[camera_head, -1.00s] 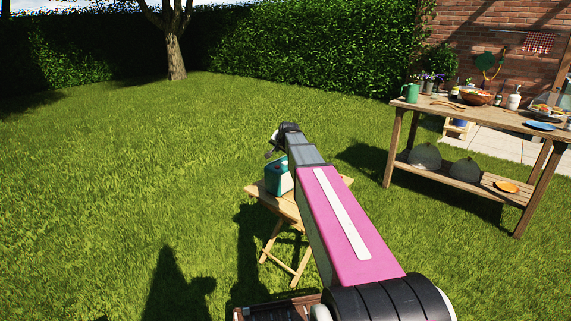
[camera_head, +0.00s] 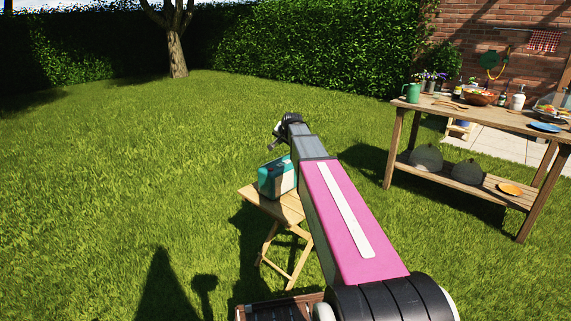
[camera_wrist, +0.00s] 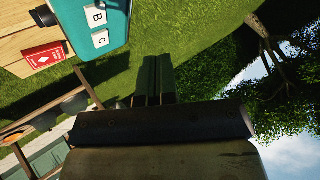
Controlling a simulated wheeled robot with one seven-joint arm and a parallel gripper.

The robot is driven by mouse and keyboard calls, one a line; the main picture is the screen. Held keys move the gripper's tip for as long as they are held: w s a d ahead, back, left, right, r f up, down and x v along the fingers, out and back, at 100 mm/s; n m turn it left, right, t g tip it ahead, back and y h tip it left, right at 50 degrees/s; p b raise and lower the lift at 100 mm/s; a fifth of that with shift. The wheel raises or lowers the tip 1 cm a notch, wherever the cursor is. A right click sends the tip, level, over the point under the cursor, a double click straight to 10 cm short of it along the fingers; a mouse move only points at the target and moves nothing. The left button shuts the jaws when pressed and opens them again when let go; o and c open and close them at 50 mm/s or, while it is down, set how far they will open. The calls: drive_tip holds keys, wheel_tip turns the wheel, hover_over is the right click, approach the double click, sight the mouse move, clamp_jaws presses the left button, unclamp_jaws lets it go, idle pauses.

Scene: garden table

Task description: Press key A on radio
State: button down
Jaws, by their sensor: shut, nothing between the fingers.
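The radio (camera_head: 275,178) is a teal and pale box on a small folding wooden table (camera_head: 262,201), partly hidden behind my arm in the head view. In the wrist view the radio's teal face (camera_wrist: 74,22) shows at the top left, with white keys B (camera_wrist: 96,15) and C (camera_wrist: 101,39). Key A is not visible; the frame's top edge cuts the radio off. My gripper (camera_wrist: 153,75) is shut and empty, pointing over the grass to the right of the radio in the wrist view. It touches nothing that I can see.
A red box with a white diamond (camera_wrist: 43,58) lies on the table near the radio. A long wooden bench (camera_head: 470,113) with bowls, bottles and plates stands at right. Open lawn (camera_head: 120,180) lies left of the folding table. A tree (camera_head: 177,52) and hedge stand behind.

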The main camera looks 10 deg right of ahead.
sight(281, 165)
idle(0.3)
drive_tip(key=shift+f, duration=4.35)
drive_tip(key=shift+f, duration=0.15)
drive_tip(key=shift+f, duration=0.3)
drive_tip(key=shift+f, duration=0.35)
drive_tip(key=shift+r, duration=0.8)
